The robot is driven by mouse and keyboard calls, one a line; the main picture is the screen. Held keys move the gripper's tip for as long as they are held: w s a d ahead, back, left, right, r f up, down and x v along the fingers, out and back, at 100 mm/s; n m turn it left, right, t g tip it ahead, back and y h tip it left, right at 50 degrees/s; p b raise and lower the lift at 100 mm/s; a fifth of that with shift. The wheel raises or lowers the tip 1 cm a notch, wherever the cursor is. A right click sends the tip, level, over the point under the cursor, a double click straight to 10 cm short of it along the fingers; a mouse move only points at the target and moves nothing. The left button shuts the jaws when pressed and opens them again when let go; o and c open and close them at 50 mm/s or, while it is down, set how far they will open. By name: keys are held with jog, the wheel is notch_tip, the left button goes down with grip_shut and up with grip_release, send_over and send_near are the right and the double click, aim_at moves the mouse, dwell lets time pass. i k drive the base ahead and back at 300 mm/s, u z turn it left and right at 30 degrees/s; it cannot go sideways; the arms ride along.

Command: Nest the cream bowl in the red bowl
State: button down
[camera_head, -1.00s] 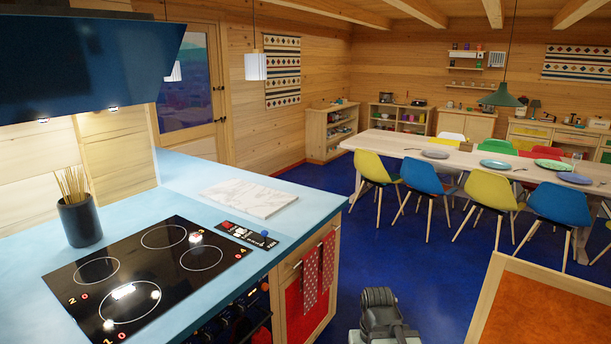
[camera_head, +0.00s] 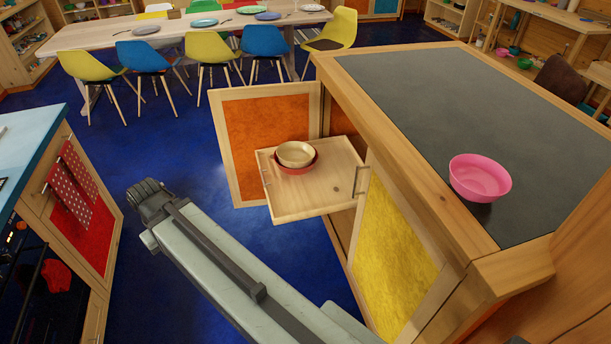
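The cream bowl (camera_head: 295,152) sits upright inside the red bowl (camera_head: 301,170), with the red rim showing around and below it. Both are on a pale wooden pull-out shelf (camera_head: 312,202) that sticks out of the cabinet. My gripper (camera_head: 146,194) is the dark grey end of my arm, over the blue floor to the left of the shelf and apart from the bowls. Its fingers are too small and turned away to tell whether they are open or shut.
An orange door (camera_head: 267,130) and a yellow door (camera_head: 393,255) stand open beside the shelf. A pink bowl (camera_head: 480,177) is on the dark cabinet top (camera_head: 440,95). A kitchen counter (camera_head: 28,140) is at left; a dining table (camera_head: 100,36) with chairs stands behind. Blue floor lies between.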

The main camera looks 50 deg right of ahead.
aim_at(291, 154)
jog(key=u, duration=0.05)
jog(key=k, duration=0.55)
jog(key=z, duration=0.55)
jog(key=i, duration=1.85)
jog(key=u, duration=0.75)
jog(key=i, duration=0.55)
jog(key=z, duration=0.25)
jog(key=k, duration=0.55)
jog(key=u, duration=0.1)
